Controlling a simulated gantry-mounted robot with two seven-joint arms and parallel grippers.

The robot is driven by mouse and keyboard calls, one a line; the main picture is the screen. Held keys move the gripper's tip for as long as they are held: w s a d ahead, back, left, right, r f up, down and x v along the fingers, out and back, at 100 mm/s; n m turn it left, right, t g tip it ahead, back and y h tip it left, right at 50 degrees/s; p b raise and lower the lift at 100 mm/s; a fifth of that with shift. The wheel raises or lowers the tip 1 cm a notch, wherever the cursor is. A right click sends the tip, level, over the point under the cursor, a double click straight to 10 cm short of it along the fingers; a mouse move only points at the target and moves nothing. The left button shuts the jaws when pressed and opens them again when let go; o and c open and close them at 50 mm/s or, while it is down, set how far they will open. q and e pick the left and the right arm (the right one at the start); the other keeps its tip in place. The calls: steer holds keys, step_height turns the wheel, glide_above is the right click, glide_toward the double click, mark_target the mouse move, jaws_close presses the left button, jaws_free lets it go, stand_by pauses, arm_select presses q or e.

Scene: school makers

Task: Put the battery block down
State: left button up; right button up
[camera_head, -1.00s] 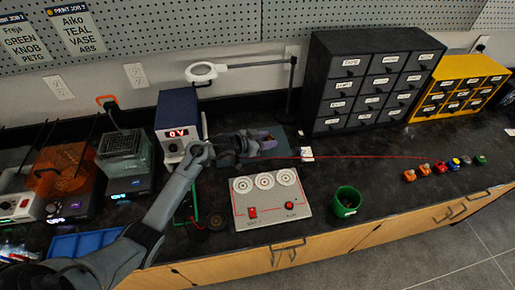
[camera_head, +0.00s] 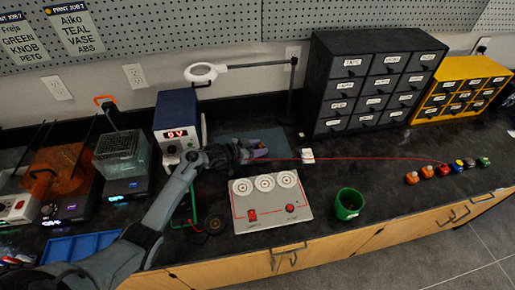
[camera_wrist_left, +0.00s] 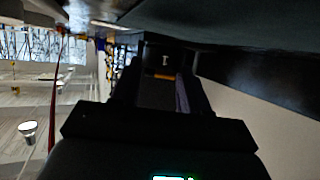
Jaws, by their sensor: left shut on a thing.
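The gripper is just above or at the bench, at the near side of the dark mat; I cannot tell whether the block touches the surface. In the left wrist view, the dark fingers close around the block (camera_wrist_left: 166,76), which shows an orange band and a small white mark. Much of the block is hidden by the fingers. My right gripper is not in view.
A grey panel (camera_head: 248,209) with three dials lies in front of the gripper, and a green cup (camera_head: 348,205) stands to its right. A blue power supply (camera_head: 177,112) is at left. A thin red line crosses the bench toward several coloured pieces (camera_head: 443,170).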

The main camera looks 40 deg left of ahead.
arm_select(q)
steer(key=shift+f, duration=0.45)
steer(key=shift+f, duration=0.1)
steer(key=o, duration=1.2)
steer(key=shift+c, duration=0.2)
steer(key=shift+r, duration=0.5)
steer(key=shift+s+a+r, duration=0.1)
steer(key=shift+s+r, duration=0.1)
steer(key=shift+r, duration=0.05)
steer(key=p+v, duration=0.3)
steer(key=v, duration=0.8)
steer(key=shift+s, duration=0.2)
